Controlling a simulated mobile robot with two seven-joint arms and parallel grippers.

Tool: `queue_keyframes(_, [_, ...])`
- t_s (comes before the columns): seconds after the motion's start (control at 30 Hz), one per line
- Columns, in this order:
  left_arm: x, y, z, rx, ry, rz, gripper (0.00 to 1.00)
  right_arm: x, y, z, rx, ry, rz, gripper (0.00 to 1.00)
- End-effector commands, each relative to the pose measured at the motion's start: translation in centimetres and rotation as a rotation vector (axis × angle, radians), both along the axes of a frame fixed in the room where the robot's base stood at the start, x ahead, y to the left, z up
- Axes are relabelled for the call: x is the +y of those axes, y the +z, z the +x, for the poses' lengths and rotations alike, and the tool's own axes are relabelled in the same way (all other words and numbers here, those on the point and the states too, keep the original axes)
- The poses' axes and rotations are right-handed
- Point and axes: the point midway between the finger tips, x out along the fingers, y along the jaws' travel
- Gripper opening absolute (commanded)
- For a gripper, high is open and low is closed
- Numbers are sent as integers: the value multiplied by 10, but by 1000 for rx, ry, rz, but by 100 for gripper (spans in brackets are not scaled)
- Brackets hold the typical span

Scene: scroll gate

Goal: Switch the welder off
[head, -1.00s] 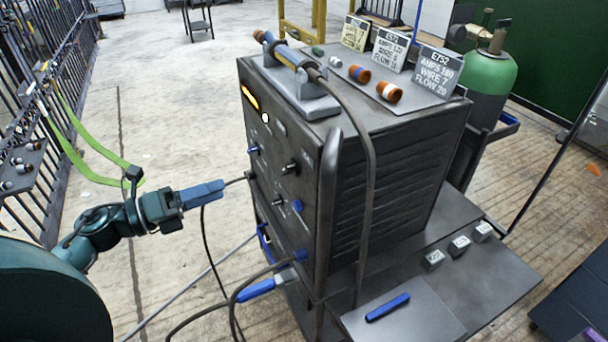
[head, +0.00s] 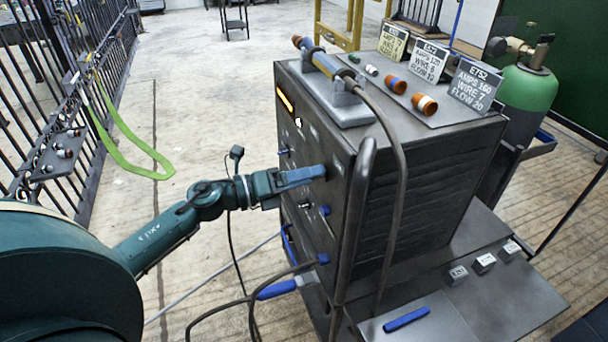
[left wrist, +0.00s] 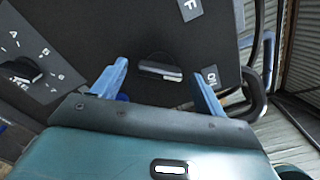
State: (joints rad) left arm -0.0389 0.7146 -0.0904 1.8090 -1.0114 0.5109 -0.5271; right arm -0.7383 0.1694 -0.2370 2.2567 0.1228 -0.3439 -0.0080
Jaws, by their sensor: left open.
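The welder (head: 430,170) is a dark box with knobs on its front panel. An orange display (head: 285,98) is lit near the top of that panel. My left gripper (head: 324,172) has its blue fingers up against the front panel. In the left wrist view, the open fingers (left wrist: 158,70) stand on either side of a dark switch knob (left wrist: 160,71) with a pale edge. An "ON" label (left wrist: 211,76) is beside the right finger, and a partly cut-off label ending in "F" (left wrist: 189,7) is above. I cannot tell whether the fingers touch the knob.
Black cables and a blue-handled clamp (head: 278,289) hang below my arm. A green gas cylinder (head: 527,90) stands behind.

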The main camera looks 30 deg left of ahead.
Motion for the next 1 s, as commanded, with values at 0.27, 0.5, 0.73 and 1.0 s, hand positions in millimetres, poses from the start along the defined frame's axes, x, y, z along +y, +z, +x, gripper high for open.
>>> queue_keyframes(0.27, [0,0,1,0,0,0,71,1,0,0,2,0,2,36])
queue_keyframes(0.5, [0,0,0,0,0,0,51,0,1,0,-2,-1,1,36])
queue_keyframes(0.73, [0,0,0,0,0,0,33,-1,1,0,-3,-4,1,36])
queue_keyframes(1.0, [0,1,0,11,1,-11,28,-2,3,0,-2,-3,0,36])
